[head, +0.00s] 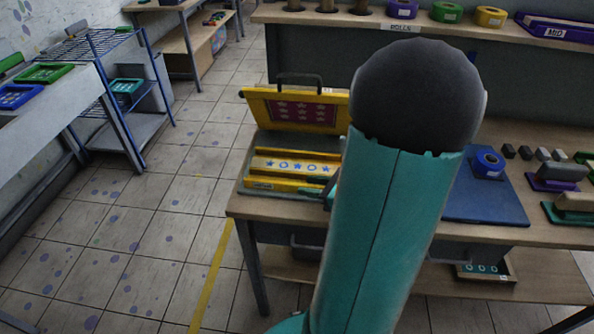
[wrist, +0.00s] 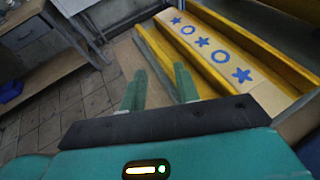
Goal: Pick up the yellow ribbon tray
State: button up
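The yellow ribbon tray (head: 283,184) lies on the left end of the wooden table in the head view. It has yellow rails and a pale strip (head: 296,166) printed with blue stars and circles. In the wrist view the tray (wrist: 252,43) runs diagonally across the upper right. My gripper (wrist: 160,88) is open, with two green fingers apart and nothing between them. The fingers lie to the left of the tray's near end and look clear of it. My arm hides the gripper and the tray's right end in the head view.
A yellow screen frame (head: 300,108) with a red star panel stands raised behind the tray. The tiled floor (head: 150,215) left of the table is open, up to a blue wire rack (head: 120,90).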

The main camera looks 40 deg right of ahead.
aim_at(292, 185)
jog(key=x, duration=0.6)
jog(key=shift+w, duration=0.35)
grip_shut()
